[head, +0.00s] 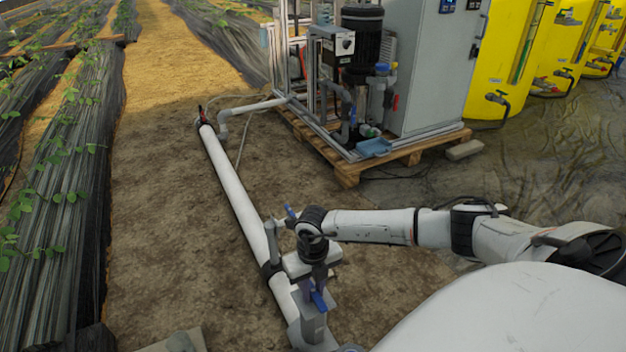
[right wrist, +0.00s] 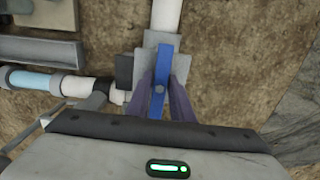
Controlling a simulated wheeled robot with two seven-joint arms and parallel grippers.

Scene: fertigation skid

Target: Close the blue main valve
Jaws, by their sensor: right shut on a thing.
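The blue main valve handle (head: 318,299) is on a grey valve body on the white pipe, low in the middle of the head view. My right gripper (head: 315,285) reaches down over it and partly hides it. In the right wrist view the blue handle (right wrist: 160,62) lies between the two fingers of my right gripper (right wrist: 162,88), which are shut on it. There the handle points along the same line as the white pipe (right wrist: 167,15) beyond it. My left gripper is not in view.
A second blue handle (head: 290,211) stands just behind my right gripper. The long white pipe (head: 233,185) runs back over bare soil. A pallet (head: 347,172) carries the pump and grey cabinet (head: 425,75); yellow tanks (head: 500,60) stand right. Plastic-covered plant rows (head: 60,190) lie left.

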